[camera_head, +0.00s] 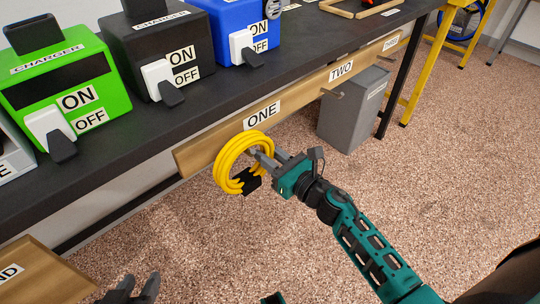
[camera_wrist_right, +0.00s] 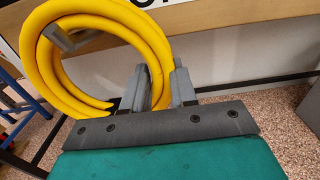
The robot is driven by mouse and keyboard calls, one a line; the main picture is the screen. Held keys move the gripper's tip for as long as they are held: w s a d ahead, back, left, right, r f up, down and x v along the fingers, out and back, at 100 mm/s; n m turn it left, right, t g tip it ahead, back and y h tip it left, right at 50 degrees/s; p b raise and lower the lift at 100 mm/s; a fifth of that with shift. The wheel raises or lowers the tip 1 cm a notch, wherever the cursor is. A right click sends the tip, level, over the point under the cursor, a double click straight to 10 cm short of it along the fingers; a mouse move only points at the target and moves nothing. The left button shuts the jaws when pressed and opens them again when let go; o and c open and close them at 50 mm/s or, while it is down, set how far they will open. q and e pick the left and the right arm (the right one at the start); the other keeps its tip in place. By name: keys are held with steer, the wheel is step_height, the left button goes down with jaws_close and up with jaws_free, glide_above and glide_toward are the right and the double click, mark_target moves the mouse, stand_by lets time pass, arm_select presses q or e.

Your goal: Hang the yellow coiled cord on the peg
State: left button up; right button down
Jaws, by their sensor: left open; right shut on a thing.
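The yellow coiled cord (camera_head: 228,152) is a ring of several turns with a black tie (camera_head: 250,181) at its lower right. It is in front of the wooden rail below the ONE label. My right gripper (camera_head: 263,158) is shut on the right side of the coil; the cord also shows in the right wrist view (camera_wrist_right: 152,38), running between the fingers (camera_wrist_right: 158,88). A grey peg (camera_wrist_right: 68,40) shows within the loop's outline there; I cannot tell how far it passes through. My left gripper (camera_head: 135,291) is open and empty at the lower left.
The wooden rail (camera_head: 200,157) runs along the bench front, with ONE, TWO and THREE labels and another peg (camera_head: 331,93) under TWO. Charger boxes stand on the dark bench (camera_head: 110,125). A grey bin (camera_head: 350,115) stands below the rail. The floor in front is clear.

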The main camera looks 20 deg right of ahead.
stand_by(0.4)
steer(key=c, duration=0.8)
jaws_free()
steer(key=shift+s, duration=0.15)
steer(key=b+v, duration=0.1)
steer(key=v, duration=0.9)
steer(key=shift+s+d+b, duration=0.2)
steer(key=shift+s+b, duration=0.15)
stand_by(0.4)
